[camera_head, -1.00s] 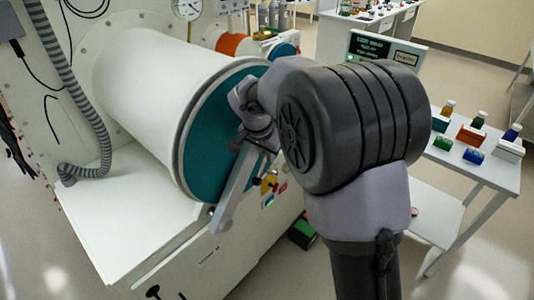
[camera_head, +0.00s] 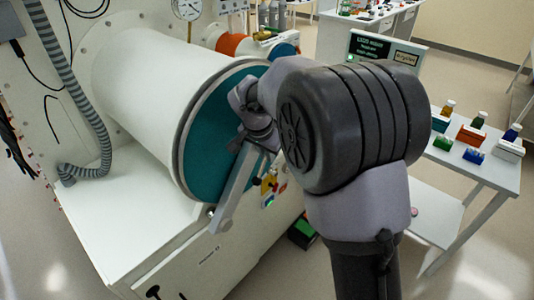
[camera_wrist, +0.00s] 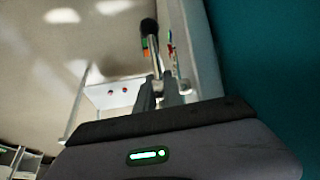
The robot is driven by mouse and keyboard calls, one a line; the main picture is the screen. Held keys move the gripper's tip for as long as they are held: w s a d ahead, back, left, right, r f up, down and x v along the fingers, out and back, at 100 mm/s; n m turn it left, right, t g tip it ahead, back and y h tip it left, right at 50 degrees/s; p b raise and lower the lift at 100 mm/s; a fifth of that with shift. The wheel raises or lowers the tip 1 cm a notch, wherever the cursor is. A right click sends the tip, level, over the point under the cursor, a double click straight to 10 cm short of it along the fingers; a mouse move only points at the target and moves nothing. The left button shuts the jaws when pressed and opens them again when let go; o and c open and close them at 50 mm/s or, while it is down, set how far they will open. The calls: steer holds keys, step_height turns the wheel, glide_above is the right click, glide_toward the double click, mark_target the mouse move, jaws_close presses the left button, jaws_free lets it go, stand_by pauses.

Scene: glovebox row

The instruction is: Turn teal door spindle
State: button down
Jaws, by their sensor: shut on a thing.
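The teal door (camera_head: 208,150) closes the front end of a large white cylinder; it fills the right of the wrist view (camera_wrist: 275,60). A pale bar (camera_head: 236,188) crosses the door's face, and it also shows in the wrist view (camera_wrist: 203,50). A thin metal rod with a black knob (camera_wrist: 149,27) stands out beside the bar, apparently the spindle handle. My gripper (camera_wrist: 164,90) is shut on the lower part of this rod. In the head view my arm covers the door's middle and the gripped spot, so the spindle's hub is hidden.
The white cylinder (camera_head: 150,95) rests over a white cabinet. A grey ribbed hose (camera_head: 82,95) hangs on the left. A smaller orange-banded port (camera_head: 232,44) lies behind. A white side table (camera_head: 470,165) with bottles and small boxes stands right. Floor shows between cabinet and table.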

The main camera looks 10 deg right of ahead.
steer(key=r+p, duration=0.1)
steer(key=p, duration=0.2)
steer(key=shift+s+d+g+y, duration=0.1)
steer(key=shift+g+y, duration=0.2)
steer(key=shift+y, duration=0.1)
steer(key=p, duration=0.3)
steer(key=shift+r+g+y, duration=0.1)
steer(key=shift+g+y, duration=0.3)
steer(key=y+p, duration=0.1)
steer(key=p, duration=0.2)
steer(key=shift+g, duration=0.4)
steer(key=shift+f+g+y+p, duration=0.3)
steer(key=shift+f+y+p, duration=0.1)
steer(key=shift+f+y, duration=0.2)
steer(key=c, duration=1.5)
jaws_free()
